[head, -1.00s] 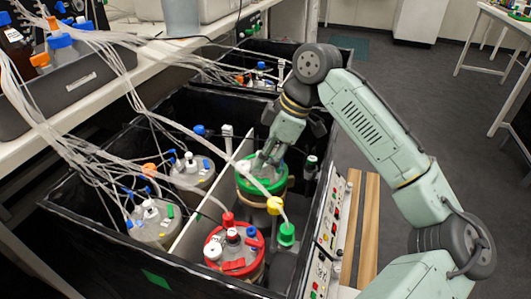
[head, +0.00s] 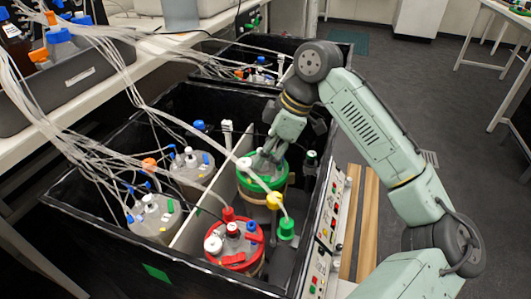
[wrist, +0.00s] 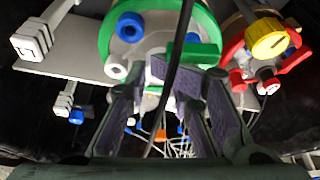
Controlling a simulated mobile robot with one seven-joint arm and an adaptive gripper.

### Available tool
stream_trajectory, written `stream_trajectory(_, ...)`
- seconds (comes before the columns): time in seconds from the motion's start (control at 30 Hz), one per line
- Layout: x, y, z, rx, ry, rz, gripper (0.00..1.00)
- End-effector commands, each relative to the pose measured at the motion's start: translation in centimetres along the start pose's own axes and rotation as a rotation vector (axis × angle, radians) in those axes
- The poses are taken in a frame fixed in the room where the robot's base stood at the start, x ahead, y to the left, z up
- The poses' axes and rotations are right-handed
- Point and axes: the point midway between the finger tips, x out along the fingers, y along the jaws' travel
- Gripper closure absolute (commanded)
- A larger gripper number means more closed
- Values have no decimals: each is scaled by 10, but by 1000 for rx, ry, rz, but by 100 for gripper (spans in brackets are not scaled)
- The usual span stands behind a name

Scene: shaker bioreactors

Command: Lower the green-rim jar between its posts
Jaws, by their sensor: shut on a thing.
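The green-rim jar (head: 275,183) is in the right half of the black box, behind the red-rim jar (head: 240,262). My gripper (head: 268,157) reaches down from above and is shut on the top of the jar. The jar looks upright; its lower end is hidden in the head view. In the wrist view the green rim (wrist: 205,52) lies just past my gripper (wrist: 167,85), with blue and white lid caps. A white-topped upright piece (head: 227,127) stands behind the jar at left. I cannot tell which pieces are its posts, or how far down the jar sits.
A pale divider (head: 190,233) runs left of the jar. Two clear jars (head: 192,172) with tubes stand beyond it. A yellow connector (head: 274,200) and a green cap (head: 287,229) are close in front. Loose tubing (head: 110,75) crosses the box from the left. The box's right wall (head: 318,215) is near.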

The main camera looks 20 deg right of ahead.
Motion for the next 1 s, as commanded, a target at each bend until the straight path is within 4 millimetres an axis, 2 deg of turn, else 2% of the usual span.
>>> stream_trajectory(0.4, -1, 0, 0, -1, 2, 3, 100)
stream_trajectory(1.0, 11, 0, 4, 0, 2, 2, 100)
